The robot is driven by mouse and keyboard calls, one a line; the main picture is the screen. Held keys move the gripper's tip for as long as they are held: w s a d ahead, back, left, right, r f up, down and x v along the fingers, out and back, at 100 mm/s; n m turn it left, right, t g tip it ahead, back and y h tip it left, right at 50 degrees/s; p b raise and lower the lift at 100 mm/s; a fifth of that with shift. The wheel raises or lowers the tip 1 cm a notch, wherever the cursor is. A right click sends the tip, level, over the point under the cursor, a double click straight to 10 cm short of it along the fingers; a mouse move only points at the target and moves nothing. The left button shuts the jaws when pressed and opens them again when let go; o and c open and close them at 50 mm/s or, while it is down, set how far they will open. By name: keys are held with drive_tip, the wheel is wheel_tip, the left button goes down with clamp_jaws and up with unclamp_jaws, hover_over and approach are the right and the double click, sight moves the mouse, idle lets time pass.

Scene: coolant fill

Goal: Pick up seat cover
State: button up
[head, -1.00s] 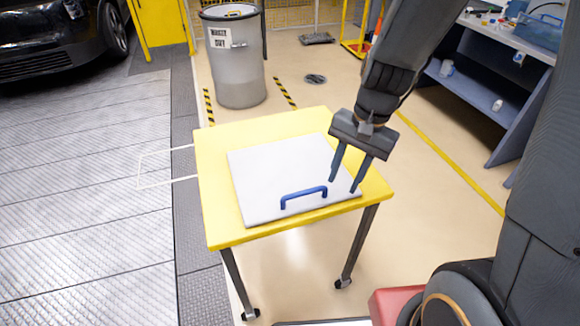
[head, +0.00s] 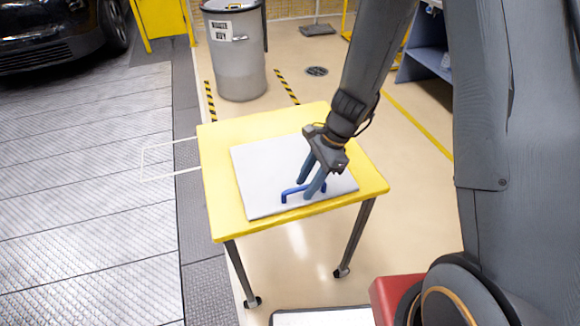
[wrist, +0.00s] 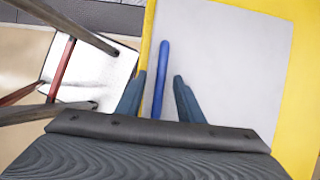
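The seat cover (head: 262,168) is a flat light-grey square panel lying on a yellow table, with a blue bar handle (head: 287,192) near its front edge. In the wrist view the panel (wrist: 225,60) fills the upper middle, and the blue handle (wrist: 163,65) runs up and down the picture. My gripper (head: 311,188) is open above the panel, its fingers reaching down at the handle. In the wrist view the handle lies between the two spread fingers (wrist: 158,95), with a gap on the right side. Part of the handle is hidden behind the fingers in the head view.
The yellow table (head: 222,215) stands on thin wheeled legs. A grey bin (head: 238,60) is behind it, and a blue-grey shelf (head: 425,55) is at the back right. A dark car (head: 50,30) is at the far left. The floor around the table is mostly clear.

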drive_tip(key=shift+x, duration=0.95)
drive_tip(key=shift+f, duration=0.2)
clamp_jaws()
